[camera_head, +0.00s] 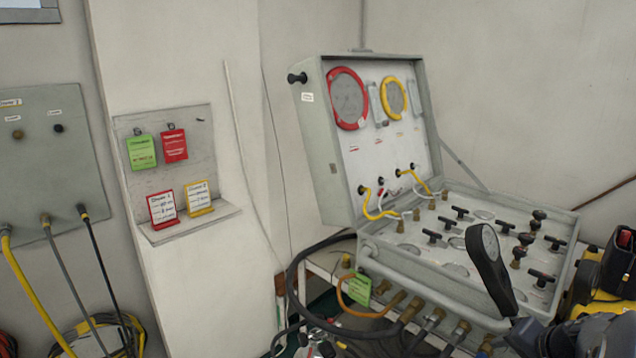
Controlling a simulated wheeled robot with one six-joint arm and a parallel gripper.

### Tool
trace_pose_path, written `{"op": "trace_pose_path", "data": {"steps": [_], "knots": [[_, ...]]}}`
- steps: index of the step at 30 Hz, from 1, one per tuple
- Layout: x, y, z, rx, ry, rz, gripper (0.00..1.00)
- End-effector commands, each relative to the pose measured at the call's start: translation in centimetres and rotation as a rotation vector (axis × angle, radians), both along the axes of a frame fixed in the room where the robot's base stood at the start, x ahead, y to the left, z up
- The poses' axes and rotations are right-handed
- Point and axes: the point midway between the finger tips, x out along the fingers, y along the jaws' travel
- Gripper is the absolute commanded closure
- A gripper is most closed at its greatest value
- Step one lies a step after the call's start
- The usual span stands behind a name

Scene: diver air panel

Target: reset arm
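Dark grey jointed parts, which look like my arm (580,338), show at the bottom right corner, cut off by the frame edge. A dark, tilted, paddle-like piece with a round grey face (489,262) rises from beside them, in front of the panel's right half. I cannot tell whether it is part of my arm or a separate thing. No fingers of my gripper can be made out.
The open grey air panel case (335,150) stands on a bench at right, with gauges, black valve handles and hoses. A wall board (165,150) carries green, red and yellow-edged cards. A hose plate (50,165) hangs at left. A black and yellow item (620,265) sits at the right edge.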

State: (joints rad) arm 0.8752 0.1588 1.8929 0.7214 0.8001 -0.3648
Motion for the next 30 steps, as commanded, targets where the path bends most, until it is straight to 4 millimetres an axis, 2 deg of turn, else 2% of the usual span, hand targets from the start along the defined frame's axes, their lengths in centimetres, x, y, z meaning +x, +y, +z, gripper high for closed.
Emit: {"op": "trace_pose_path", "data": {"steps": [12,18,22,30], "knots": [[4.0,0.3,-5.5,0.005,0.003,0.003,0.53],[5.5,0.3,-7.5,0.003,0.002,0.002,0.53],[6.1,0.3,-8.3,0.001,0.003,0.001,0.53],[5.6,0.7,-8.0,-0.001,0.0,0.001,0.53]]}}
